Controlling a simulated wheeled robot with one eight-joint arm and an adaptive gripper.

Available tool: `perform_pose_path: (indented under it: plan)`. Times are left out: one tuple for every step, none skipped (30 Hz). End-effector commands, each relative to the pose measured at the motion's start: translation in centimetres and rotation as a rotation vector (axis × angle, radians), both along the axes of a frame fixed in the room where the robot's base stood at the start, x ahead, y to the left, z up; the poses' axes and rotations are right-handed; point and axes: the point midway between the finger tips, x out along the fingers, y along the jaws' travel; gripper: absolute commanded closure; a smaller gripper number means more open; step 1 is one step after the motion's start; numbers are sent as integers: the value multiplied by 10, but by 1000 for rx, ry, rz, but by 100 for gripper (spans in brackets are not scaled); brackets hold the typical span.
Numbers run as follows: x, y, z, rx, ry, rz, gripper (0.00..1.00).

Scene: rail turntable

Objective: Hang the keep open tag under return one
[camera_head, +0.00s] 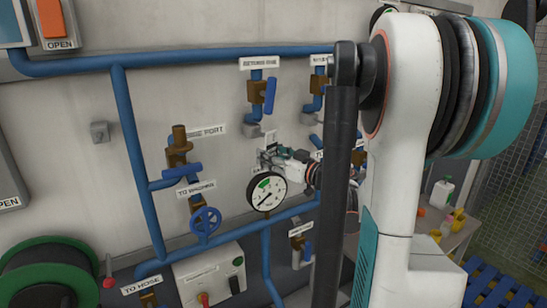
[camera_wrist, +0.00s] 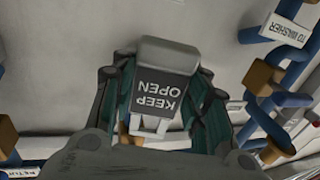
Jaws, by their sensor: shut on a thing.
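The dark grey tag reading "KEEP OPEN" (camera_wrist: 160,92) is upside down in the wrist view, between the fingers of my gripper (camera_wrist: 162,85). A light grey block-like part is at its upper edge in that view, and a white frame at its lower edge. In the head view my gripper (camera_head: 275,156) is small, just above the gauge and below the return one valve (camera_head: 258,92). The return one label (camera_head: 258,63) is above that valve. A small grey block (camera_head: 253,131) is below it, slightly above my gripper. I cannot tell whether the tag touches it.
A round gauge (camera_head: 266,191) is close below my gripper. Blue pipes (camera_head: 128,130) run across the wall. Another labelled valve (camera_head: 317,90) is right of return one, partly hidden by my arm. The blue handwheel (camera_head: 205,221) is lower left.

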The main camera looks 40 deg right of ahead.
Motion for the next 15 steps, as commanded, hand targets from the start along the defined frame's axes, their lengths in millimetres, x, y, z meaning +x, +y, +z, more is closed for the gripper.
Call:
perform_pose_path:
  plan:
    - [3, 0, 0, 0, 0, 1, 74]
    - [5, -1, 0, 0, 0, 2, 74]
    - [7, -1, -1, 0, 0, 2, 74]
    - [9, -1, -1, 0, 0, 2, 74]
    - [10, -1, -1, 0, 0, 3, 74]
    - [12, -2, -1, 0, 0, 2, 74]
    - [14, -2, -1, 0, 0, 2, 74]
    - [15, -3, -1, 0, 0, 2, 74]
    - [17, -4, -2, 0, 0, 1, 74]
    - [19, -4, -2, 0, 0, 1, 74]
    - [21, -5, -2, 0, 0, 1, 74]
    - [23, -5, -2, 0, 0, 1, 74]
    - [24, -6, -2, 0, 0, 1, 74]
    - [26, -6, -2, 0, 0, 1, 74]
    - [28, -6, -2, 0, 0, 2, 74]
